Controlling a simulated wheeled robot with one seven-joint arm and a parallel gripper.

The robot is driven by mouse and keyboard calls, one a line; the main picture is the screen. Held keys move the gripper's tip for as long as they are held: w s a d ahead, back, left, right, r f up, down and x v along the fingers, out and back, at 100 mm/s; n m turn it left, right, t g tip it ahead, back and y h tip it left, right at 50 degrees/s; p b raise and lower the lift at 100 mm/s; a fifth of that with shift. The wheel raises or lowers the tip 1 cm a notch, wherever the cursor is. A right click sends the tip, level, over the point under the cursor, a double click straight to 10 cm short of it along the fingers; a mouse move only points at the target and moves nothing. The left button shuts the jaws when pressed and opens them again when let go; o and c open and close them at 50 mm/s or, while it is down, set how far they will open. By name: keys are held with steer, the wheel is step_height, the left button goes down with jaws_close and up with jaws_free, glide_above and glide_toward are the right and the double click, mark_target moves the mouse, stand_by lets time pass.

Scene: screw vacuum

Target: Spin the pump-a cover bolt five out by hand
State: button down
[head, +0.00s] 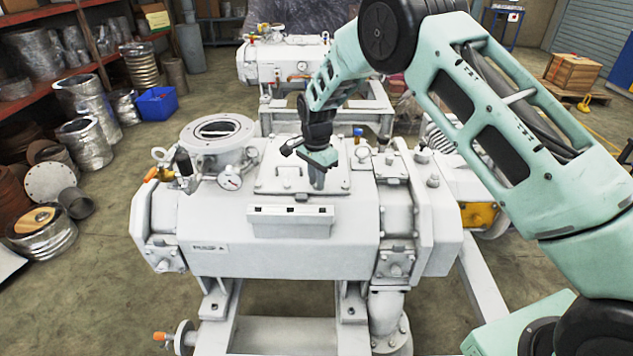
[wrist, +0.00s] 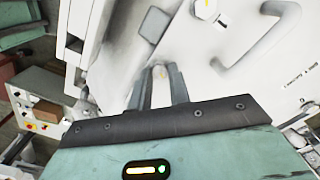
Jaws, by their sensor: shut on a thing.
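The white pump (head: 280,262) in front carries a square cover plate (head: 275,180) with bolts along its edge. My gripper (head: 318,184) points down at the right part of this cover in the head view. In the wrist view my gripper (wrist: 160,78) has its fingers close together around a small pale bolt head (wrist: 160,72), which is mostly hidden between them. The cover (wrist: 215,70) with a curved handle (wrist: 262,55) lies just beyond the fingers. Which numbered bolt is held cannot be read.
A round open flange (head: 217,130) and a pressure gauge (head: 230,178) stand left of the cover. A ledge (head: 290,221) runs along its front. A second white pump (head: 282,62) stands behind. A blue bin (head: 157,104) sits on the floor at left.

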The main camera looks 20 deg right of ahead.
steer(key=n+b, duration=0.1)
steer(key=n, duration=0.3)
steer(key=shift+n, duration=0.3)
steer(key=n, duration=0.3)
steer(key=shift+n+b, duration=0.3)
steer(key=shift+n, duration=0.1)
steer(key=n, duration=0.8)
steer(key=shift+b, duration=0.3)
steer(key=n, duration=0.4)
steer(key=shift+f+n, duration=0.1)
steer(key=shift+n, duration=0.2)
steer(key=n, duration=0.3)
steer(key=shift+s+n, duration=0.1)
steer(key=shift+n, duration=0.3)
steer(key=n+p, duration=0.1)
steer(key=n, duration=0.3)
steer(key=shift+a, duration=0.1)
steer(key=shift+s+f+n, duration=0.1)
steer(key=shift+n, duration=2)
